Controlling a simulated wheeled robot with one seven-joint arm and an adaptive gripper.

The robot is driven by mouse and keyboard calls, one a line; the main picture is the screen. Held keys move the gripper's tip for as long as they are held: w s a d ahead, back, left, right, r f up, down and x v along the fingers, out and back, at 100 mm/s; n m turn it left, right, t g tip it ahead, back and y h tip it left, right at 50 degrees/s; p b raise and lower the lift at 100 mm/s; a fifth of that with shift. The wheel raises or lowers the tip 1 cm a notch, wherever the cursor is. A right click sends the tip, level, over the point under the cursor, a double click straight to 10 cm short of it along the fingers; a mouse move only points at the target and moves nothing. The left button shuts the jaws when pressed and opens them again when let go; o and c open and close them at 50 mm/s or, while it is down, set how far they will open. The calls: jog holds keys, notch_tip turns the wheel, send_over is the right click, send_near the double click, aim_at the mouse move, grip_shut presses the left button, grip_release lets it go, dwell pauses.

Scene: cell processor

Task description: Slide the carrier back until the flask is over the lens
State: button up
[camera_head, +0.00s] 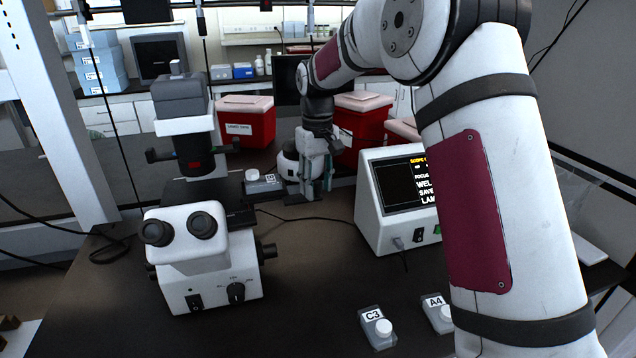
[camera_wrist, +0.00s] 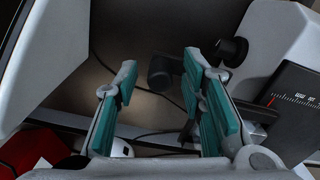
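The microscope (camera_head: 205,250) stands left of centre, with its dark stage (camera_head: 210,195) under the black upper column. A small grey flask with a white cap (camera_head: 262,182) lies at the stage's right end, out to the right of the column's axis. The carrier under it is dark and hard to make out. I cannot see the lens itself. My gripper (camera_head: 317,184) is just right of the flask, pointing down. In the wrist view its teal fingers (camera_wrist: 160,90) are spread apart, with nothing clearly held between them. A scale with a red mark (camera_wrist: 293,98) shows at the right there.
A white display unit (camera_head: 395,205) stands right of my gripper. Flasks C3 (camera_head: 378,327) and A4 (camera_head: 438,315) lie at the front. Red bins (camera_head: 246,122) stand behind. A cable crosses the bench, which is clear between microscope and display.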

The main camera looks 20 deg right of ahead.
jog(key=shift+f, duration=0.15)
grip_shut()
jog(key=a+b, duration=0.2)
jog(key=a, duration=1.2)
jog(key=shift+a+b, duration=0.2)
jog(key=shift+b, duration=0.2)
grip_release()
notch_tip(320, 180, up, 12)
